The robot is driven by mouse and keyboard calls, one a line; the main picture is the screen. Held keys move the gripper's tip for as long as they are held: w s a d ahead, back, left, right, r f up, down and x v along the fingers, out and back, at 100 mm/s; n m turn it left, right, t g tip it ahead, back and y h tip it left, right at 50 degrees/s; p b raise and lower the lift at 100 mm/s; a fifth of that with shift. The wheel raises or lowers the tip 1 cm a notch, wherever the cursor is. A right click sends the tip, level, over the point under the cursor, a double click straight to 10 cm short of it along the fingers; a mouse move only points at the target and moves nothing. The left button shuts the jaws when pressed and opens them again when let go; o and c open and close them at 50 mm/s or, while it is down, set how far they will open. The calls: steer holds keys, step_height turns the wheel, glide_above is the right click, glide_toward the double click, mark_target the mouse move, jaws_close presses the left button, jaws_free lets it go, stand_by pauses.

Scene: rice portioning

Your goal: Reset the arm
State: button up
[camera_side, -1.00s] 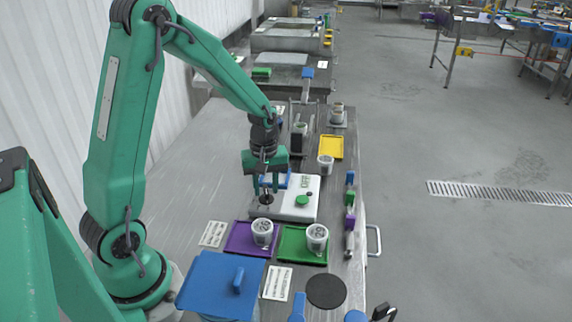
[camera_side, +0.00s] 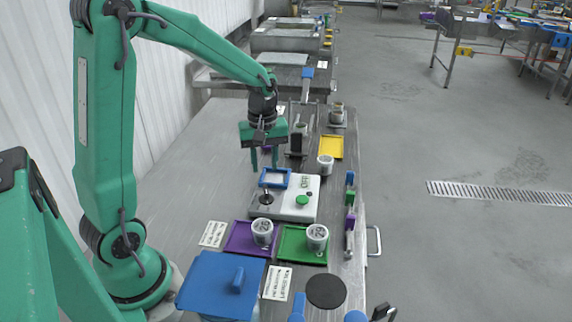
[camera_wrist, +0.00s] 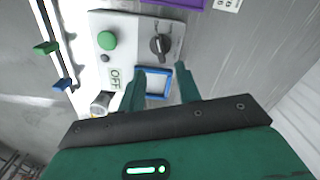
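My gripper (camera_side: 264,160) hangs above the steel table in the side view, fingers pointing down and apart with nothing between them. It also shows in the wrist view (camera_wrist: 160,80), open and empty. Below it is a white control box (camera_side: 284,210) with a green button (camera_side: 302,200), a black knob (camera_side: 266,198) and an "OFF" label. A blue-framed square (camera_side: 275,178) lies at the box's far left corner. In the wrist view the blue frame (camera_wrist: 155,70) shows between and beyond my fingers.
A purple tray (camera_side: 238,248) and a green tray (camera_side: 292,258) each hold a white cup. A yellow tray (camera_side: 331,146) lies farther back. A blue lidded container (camera_side: 215,284) stands at the front. The table left of the box is clear.

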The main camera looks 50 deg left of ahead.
stand_by(0.3)
steer(key=s+d+r+m+t, duration=0.5)
steer(key=s+d+r+m, duration=0.5)
steer(key=s+r+m, duration=0.2)
steer(key=shift+s+m+t, duration=0.3)
steer(key=shift+s+m, duration=0.3)
steer(key=shift+s, duration=0.5)
stand_by(0.6)
